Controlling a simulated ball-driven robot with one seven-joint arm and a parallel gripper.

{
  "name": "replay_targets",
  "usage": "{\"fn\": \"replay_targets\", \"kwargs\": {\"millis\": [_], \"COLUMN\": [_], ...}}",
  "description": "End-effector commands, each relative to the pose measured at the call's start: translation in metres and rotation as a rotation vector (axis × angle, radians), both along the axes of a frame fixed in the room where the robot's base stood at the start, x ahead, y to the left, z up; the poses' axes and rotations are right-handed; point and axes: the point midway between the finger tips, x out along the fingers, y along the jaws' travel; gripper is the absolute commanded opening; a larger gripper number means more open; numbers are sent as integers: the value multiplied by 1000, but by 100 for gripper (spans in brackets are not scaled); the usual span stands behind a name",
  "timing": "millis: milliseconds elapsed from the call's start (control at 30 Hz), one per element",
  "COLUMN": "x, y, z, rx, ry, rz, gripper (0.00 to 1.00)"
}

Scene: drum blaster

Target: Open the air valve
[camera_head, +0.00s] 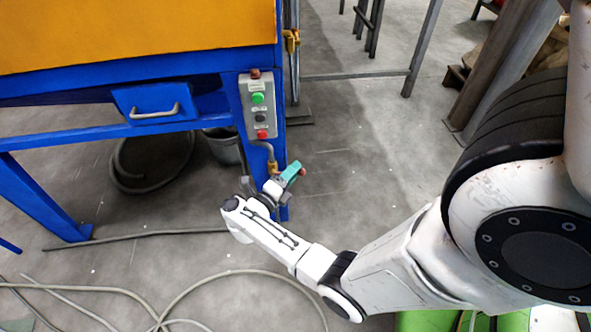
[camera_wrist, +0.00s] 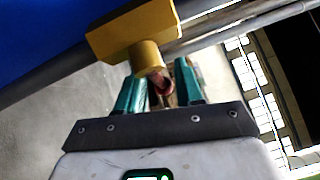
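The brass-yellow valve fitting (camera_wrist: 140,35) sits on a grey pipe in the wrist view, with a small reddish part (camera_wrist: 161,84) below it. My gripper (camera_wrist: 158,76) has its teal fingers apart, one on each side of the reddish part. I cannot tell whether either finger touches it. In the head view, my gripper (camera_head: 289,174) is low beside the blue machine's leg, close to a brass fitting (camera_head: 273,168) under the control box. A small red spot (camera_head: 302,172) shows just past the fingers. The arm's end hides much of that area.
The blue machine (camera_head: 60,86) with an orange panel stands at left. Its control box (camera_head: 259,105) has green and red buttons. A drawer (camera_head: 155,103), a bucket (camera_head: 222,147) and floor hoses (camera_head: 165,305) lie nearby. Open floor (camera_head: 360,150) is at right.

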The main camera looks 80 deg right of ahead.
Motion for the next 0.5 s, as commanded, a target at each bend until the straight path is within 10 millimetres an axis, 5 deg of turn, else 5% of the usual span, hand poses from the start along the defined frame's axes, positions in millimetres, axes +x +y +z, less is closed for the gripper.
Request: {"fn": "replay_targets", "kwargs": {"millis": [500], "x": [-7], "y": [-18], "z": [2], "rx": [-1], "ry": [1], "rz": [1], "gripper": [36]}}
